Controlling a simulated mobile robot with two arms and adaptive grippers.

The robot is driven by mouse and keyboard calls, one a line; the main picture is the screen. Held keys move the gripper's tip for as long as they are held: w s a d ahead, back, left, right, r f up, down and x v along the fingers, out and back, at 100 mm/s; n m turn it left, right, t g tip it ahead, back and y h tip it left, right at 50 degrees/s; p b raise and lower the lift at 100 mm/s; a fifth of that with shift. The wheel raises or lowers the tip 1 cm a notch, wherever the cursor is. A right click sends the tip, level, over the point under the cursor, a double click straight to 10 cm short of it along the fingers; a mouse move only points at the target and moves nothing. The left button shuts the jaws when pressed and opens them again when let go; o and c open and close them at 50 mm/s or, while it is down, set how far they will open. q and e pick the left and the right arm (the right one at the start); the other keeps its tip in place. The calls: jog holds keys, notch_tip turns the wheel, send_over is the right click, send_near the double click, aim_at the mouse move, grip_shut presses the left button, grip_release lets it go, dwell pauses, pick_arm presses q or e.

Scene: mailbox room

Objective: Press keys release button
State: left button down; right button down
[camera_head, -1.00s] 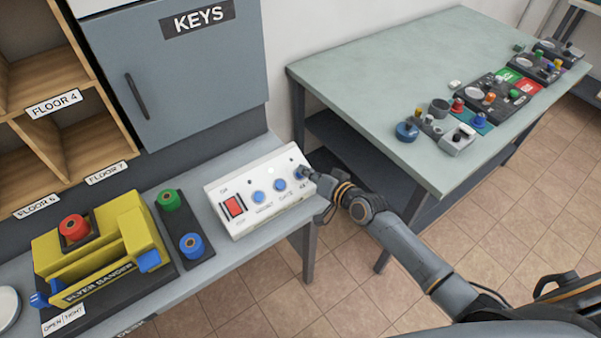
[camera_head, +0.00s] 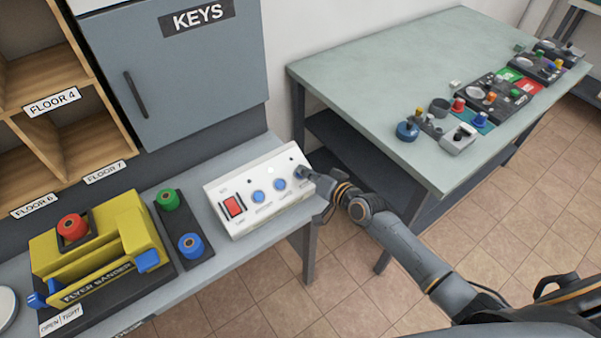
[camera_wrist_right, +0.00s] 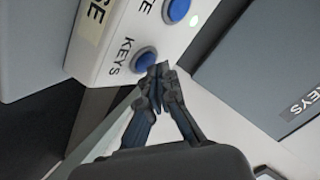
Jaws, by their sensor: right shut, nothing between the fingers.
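A white control box (camera_head: 238,218) sits on the grey counter with a red switch (camera_head: 233,206) and a row of blue buttons. In the right wrist view, the blue button (camera_wrist_right: 144,57) labelled KEYS is at the box's end, with another blue button (camera_wrist_right: 178,9) beyond it. My right gripper (camera_head: 307,175) is shut and empty at the box's right end, hiding the KEYS button in the head view. In the right wrist view its fingertips (camera_wrist_right: 159,70) are right at the lower right edge of the KEYS button. I cannot tell whether they touch it. My left gripper is not in view.
A grey cabinet (camera_head: 190,85) labelled KEYS stands closed behind the counter. A yellow flyer bander (camera_head: 118,222) and a dark panel with green and blue buttons (camera_head: 177,215) are left of the box. A green-topped table (camera_head: 385,80) with several devices stands at the right.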

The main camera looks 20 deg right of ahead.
jog(key=shift+w+a+f+b, duration=0.1)
jog(key=shift+w+f+b, duration=0.05)
jog(key=shift+f+b, duration=0.3)
dwell(0.4)
jog(key=shift+r, duration=0.15)
jog(key=shift+s+r+p, duration=0.4)
jog(key=shift+r+p, duration=0.25)
jog(key=shift+p, duration=0.15)
jog(key=r+p, duration=0.1)
jog(key=s+r+p, duration=0.1)
jog(key=r+p, duration=0.1)
jog(key=s+d+r+p, duration=0.1)
jog(key=shift+r+p, duration=0.2)
jog(key=shift+p, duration=0.2)
dwell(0.6)
